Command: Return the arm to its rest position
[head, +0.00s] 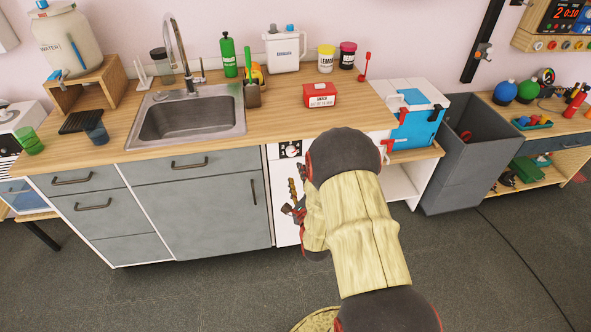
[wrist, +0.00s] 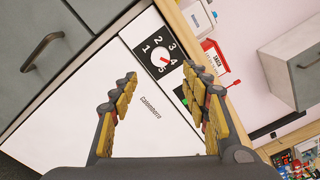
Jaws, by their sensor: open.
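My gripper (head: 295,203) is at the end of my padded, cream-and-black arm, in front of the white appliance under the counter. In the wrist view its two yellow-padded fingers (wrist: 158,77) are spread apart with nothing between them. Past them is the closed white front of the appliance (wrist: 140,90), with a numbered dial (wrist: 165,58) and a red pointer. In the head view the appliance (head: 284,185) is partly hidden by my arm and gripper.
A wooden counter (head: 285,120) with a sink (head: 187,115) runs along the wall. Grey cabinets (head: 205,200) stand left of the appliance. A red box (head: 320,95) and a blue-and-white box (head: 418,125) stand on the right. A grey bin (head: 455,170) stands beyond. Floor at front left is clear.

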